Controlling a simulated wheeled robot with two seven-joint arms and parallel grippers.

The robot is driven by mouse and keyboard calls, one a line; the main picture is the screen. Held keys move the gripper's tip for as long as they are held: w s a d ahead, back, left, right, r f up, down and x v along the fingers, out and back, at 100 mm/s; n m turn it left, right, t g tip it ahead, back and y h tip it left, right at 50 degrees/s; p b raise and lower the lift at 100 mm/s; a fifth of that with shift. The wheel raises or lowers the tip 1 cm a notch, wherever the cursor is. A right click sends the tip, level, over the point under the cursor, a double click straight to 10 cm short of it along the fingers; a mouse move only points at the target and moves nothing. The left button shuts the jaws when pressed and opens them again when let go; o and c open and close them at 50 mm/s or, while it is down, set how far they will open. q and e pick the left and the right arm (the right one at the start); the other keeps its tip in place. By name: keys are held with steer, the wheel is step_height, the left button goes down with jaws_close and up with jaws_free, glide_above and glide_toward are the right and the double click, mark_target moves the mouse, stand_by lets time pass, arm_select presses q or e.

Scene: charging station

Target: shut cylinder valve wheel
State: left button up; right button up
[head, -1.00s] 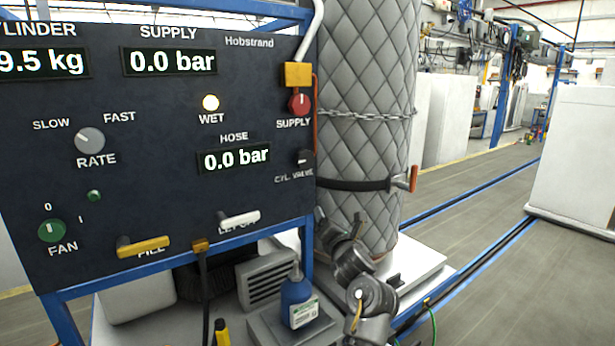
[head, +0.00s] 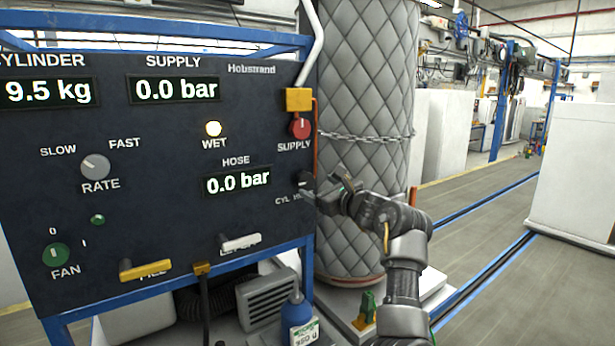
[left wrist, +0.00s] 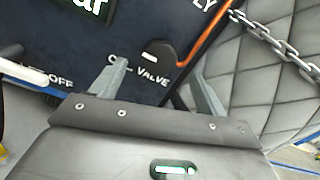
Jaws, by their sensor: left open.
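The cylinder valve wheel is a small dark knob (head: 305,181) at the panel's lower right edge, above the partly covered label "CYL VALVE". In the left wrist view the dark wheel (left wrist: 166,45) with a white mark lies just beyond and between my fingertips. My left gripper (head: 322,194) is open beside the wheel. Its two fingers straddle the label area in the left wrist view (left wrist: 158,72), and nothing is held. I cannot tell whether a finger touches the wheel. My right gripper is not in view.
The dark panel (head: 150,215) carries a red supply knob (head: 300,127) above the wheel and a white lever (head: 240,242) below. A quilted cylinder (head: 365,80) with a chain (head: 365,138) stands close right. A blue bottle (head: 298,322) stands below. Open floor lies right.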

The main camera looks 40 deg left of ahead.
mark_target(307, 181)
arm_select(q)
steer(key=p+x, duration=0.2)
steer(key=x, duration=0.3)
steer(key=shift+w+a+r, duration=0.1)
steer(key=shift+a, duration=0.05)
steer(key=shift+w+a+p, duration=0.15)
steer(key=shift+a+p, duration=0.25)
steer(key=shift+a, duration=0.2)
steer(key=shift+d, duration=0.1)
